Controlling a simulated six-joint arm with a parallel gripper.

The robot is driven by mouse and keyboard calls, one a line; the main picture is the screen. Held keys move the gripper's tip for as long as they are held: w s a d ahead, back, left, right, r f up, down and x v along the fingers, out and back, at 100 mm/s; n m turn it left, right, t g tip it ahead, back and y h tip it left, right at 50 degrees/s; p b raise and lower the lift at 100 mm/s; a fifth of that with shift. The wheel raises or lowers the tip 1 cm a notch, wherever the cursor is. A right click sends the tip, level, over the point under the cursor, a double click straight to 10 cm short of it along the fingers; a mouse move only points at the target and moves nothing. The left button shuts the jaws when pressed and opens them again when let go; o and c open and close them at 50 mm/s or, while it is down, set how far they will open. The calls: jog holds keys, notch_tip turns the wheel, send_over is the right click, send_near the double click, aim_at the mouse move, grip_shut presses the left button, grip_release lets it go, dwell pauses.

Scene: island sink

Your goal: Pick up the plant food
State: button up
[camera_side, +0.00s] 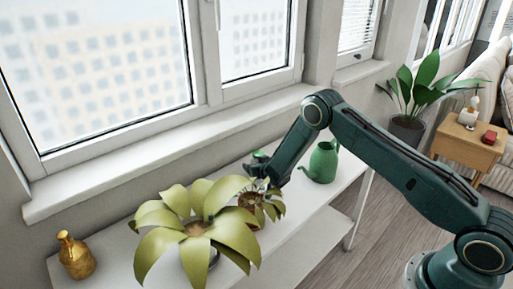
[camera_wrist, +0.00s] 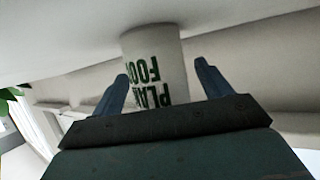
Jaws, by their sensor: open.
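The plant food (camera_wrist: 158,62) is a pale container with green lettering, seen upside down in the wrist view. It stands against the white shelf surface. My gripper (camera_wrist: 162,72) is open, with one dark finger on each side of the container. The left finger looks close to its side, and I cannot tell whether either finger touches it. The lower part of the container in that picture is hidden behind my gripper body. In the side view my gripper (camera_side: 262,172) reaches down behind the smaller plant, and the plant food cannot be made out clearly there.
A large-leaved plant (camera_side: 197,229) and a smaller brownish plant (camera_side: 258,203) stand close to my gripper on the white shelf (camera_side: 296,217). A green watering can (camera_side: 323,162) stands to the right. A gold vase (camera_side: 75,256) is at the far left. The window wall runs behind.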

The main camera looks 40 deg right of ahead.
jog(key=c, duration=1.1)
jog(key=shift+r, duration=0.2)
notch_tip(320, 180, up, 20)
jog(key=shift+f, duration=0.1)
dwell(0.7)
jog(key=s+a+r+m+y, duration=0.1)
jog(key=s+a, duration=0.4)
jog(key=a, duration=0.1)
jog(key=s+a+r+m+y, duration=0.1)
jog(key=s+a, duration=0.4)
jog(key=a, duration=0.2)
jog(key=s+a+r+m+g+y, duration=0.1)
jog(key=s+a+m, duration=0.1)
jog(key=s+a, duration=0.3)
jog(key=shift+s+a+r, duration=0.1)
jog(key=shift+s+a, duration=0.1)
jog(key=shift+a, duration=0.45)
